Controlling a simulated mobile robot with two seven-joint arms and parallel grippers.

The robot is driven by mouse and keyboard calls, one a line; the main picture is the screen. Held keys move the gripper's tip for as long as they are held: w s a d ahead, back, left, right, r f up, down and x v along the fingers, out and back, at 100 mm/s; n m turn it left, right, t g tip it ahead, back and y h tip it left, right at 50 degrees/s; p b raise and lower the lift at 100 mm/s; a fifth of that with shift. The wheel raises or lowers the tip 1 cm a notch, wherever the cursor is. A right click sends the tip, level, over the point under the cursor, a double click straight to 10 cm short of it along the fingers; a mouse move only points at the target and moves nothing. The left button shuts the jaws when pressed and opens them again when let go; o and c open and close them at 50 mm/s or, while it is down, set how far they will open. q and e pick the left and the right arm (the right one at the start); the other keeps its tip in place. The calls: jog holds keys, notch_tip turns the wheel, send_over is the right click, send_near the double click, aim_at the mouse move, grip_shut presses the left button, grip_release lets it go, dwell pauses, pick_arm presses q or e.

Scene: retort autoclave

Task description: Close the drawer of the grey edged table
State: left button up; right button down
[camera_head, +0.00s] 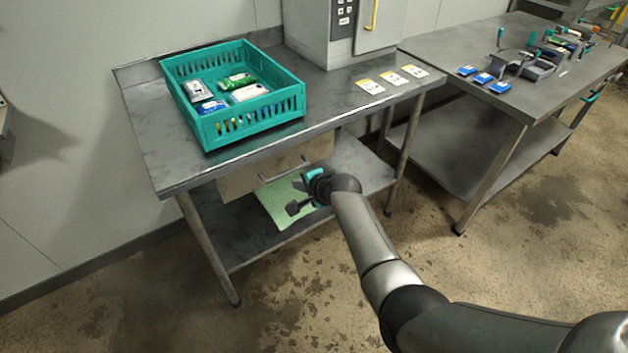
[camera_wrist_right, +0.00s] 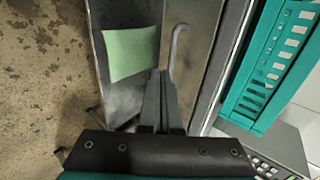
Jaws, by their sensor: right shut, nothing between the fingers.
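The grey edged table (camera_head: 150,140) stands at the left in the head view. Its drawer (camera_head: 240,183) shows as a pale front below the tabletop, with a bar handle (camera_head: 283,170). The tabletop overhangs it, so I cannot tell how far out it stands. The handle (camera_wrist_right: 178,50) also shows in the right wrist view. My right gripper (camera_head: 297,207) is shut and empty, low in front of the drawer's right part. In the wrist view its fingers (camera_wrist_right: 159,78) overlap the area just beside the handle; contact is unclear. My left gripper is not in view.
A teal crate (camera_head: 255,132) with packets and several cards (camera_head: 370,87) lie on the tabletop. A green sheet (camera_head: 280,210) lies on the lower shelf. A grey cabinet (camera_head: 315,30) stands behind. A second table (camera_head: 450,75) is at right. The floor in front is open.

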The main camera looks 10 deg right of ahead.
jog(key=shift+p+v, duration=1.55)
jog(key=shift+v, duration=1.8)
jog(key=s+d+f+n+g+h, duration=0.25)
jog(key=s+f+n+g, duration=0.35)
jog(key=s+f, duration=1.55)
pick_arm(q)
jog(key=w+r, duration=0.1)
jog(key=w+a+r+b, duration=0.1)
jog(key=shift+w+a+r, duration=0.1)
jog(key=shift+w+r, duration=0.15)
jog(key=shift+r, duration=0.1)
pick_arm(e)
jog(key=s+d+f+n+g, duration=0.1)
jog(key=s+f+n, duration=0.2)
jog(key=s, duration=0.6)
jog(key=s+d+f+n+g, duration=0.1)
jog(key=s+f+n, duration=0.3)
jog(key=s, duration=0.6)
jog(key=s+d+f+n+h, duration=0.1)
jog(key=s+d+f+n, duration=0.1)
jog(key=s+f, duration=0.3)
jog(key=s+n, duration=0.1)
jog(key=s, duration=0.3)
jog(key=shift+s+d+g, duration=0.2)
jog(key=shift+s+g, duration=0.2)
